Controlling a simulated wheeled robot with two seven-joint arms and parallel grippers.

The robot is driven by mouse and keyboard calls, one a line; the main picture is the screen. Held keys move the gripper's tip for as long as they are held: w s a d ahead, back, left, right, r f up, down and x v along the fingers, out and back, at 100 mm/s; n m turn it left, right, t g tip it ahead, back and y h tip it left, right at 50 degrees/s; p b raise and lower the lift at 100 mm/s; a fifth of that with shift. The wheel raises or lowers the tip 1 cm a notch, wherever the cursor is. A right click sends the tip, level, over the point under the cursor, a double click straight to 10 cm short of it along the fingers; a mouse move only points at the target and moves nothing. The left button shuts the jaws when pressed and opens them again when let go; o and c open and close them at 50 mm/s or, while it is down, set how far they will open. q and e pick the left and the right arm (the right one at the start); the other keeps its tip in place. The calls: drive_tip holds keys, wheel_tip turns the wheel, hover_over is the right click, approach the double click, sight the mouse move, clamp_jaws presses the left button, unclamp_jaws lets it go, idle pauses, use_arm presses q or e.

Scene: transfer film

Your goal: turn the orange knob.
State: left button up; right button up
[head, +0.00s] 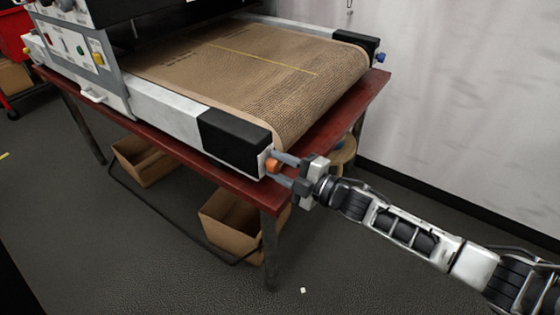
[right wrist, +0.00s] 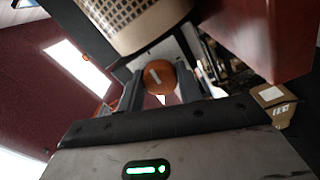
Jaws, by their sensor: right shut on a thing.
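The orange knob (head: 273,165) sits on the end face of the conveyor's side rail, under the black end cover (head: 236,140). My right gripper (head: 280,169) reaches in from the right, its two grey fingers on either side of the knob. In the right wrist view the knob (right wrist: 160,77) is round, with a pale mark on its face, between the two dark fingers (right wrist: 162,88). The gripper is shut on it. My left gripper is not in view.
The conveyor's brown mesh belt (head: 250,60) runs on a dark red table (head: 180,150). Cardboard boxes (head: 235,225) stand underneath. A wooden stool (head: 343,153) stands behind the table's right end. A blue knob (head: 380,58) is at the far corner. Open floor lies in front.

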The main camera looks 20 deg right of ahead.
drive_tip(key=m+p, duration=0.1)
drive_tip(key=m, duration=0.3)
drive_tip(key=shift+m+p, duration=0.3)
drive_tip(key=shift+p, duration=0.05)
drive_tip(key=m+p, duration=0.1)
drive_tip(key=m, duration=0.2)
drive_tip(key=shift+m, duration=0.3)
drive_tip(key=m, duration=0.4)
drive_tip(key=shift+p, duration=0.35)
drive_tip(key=shift+f+m, duration=0.1)
drive_tip(key=shift+m, duration=2.1)
drive_tip(key=o, duration=1)
drive_tip(key=shift+s, duration=0.15)
